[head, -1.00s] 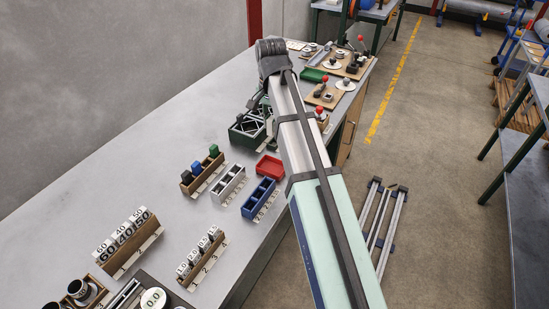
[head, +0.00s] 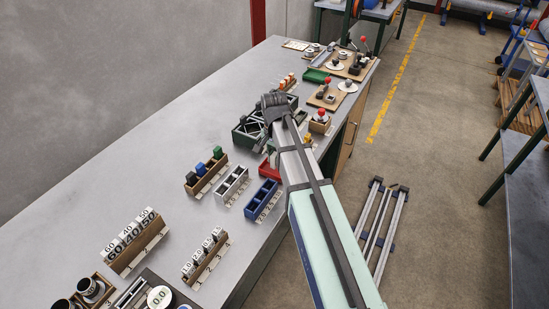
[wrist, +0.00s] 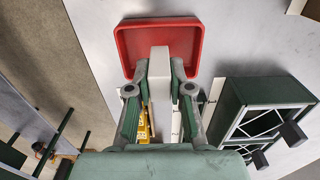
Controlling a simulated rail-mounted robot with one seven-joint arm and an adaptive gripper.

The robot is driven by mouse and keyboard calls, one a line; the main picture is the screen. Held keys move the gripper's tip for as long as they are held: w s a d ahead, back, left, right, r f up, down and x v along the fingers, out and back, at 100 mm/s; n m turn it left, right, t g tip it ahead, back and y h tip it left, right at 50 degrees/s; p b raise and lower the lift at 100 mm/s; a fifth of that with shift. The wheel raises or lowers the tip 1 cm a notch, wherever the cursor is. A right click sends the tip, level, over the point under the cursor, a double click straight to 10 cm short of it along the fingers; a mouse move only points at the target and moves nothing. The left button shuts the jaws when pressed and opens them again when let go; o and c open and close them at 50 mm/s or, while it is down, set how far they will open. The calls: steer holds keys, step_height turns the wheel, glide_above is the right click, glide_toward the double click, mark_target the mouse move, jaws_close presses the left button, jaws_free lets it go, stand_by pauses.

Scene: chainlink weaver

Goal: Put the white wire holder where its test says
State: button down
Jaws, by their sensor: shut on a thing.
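My gripper (wrist: 160,80) is shut on the white wire holder (wrist: 160,66), a pale upright block between its two fingers in the wrist view. The holder's far end overlaps the red tray (wrist: 126,45) in that view; I cannot tell its height above the tray or whether it touches. In the head view the red tray (head: 265,169) is partly behind my arm, and the holder cannot be made out. A white three-slot rack (head: 231,186) and a blue slotted rack (head: 263,198) stand nearby, with numbered strips along their fronts.
Dark green boxes with wire frames (wrist: 265,112) stand right of my gripper in the wrist view. A wooden rack with green, blue and black blocks (head: 206,174) is left of the white rack. A round gauge (head: 160,298) reads 0.0. The table's left side is clear.

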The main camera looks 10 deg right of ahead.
mark_target(275, 154)
steer(key=shift+f, duration=0.55)
steer(key=shift+f, duration=0.15)
steer(key=c, duration=1.1)
jaws_free()
steer(key=shift+o, duration=0.2)
step_height(275, 154, up, 12)
steer(key=shift+r+b, duration=0.2)
steer(key=shift+b, duration=1)
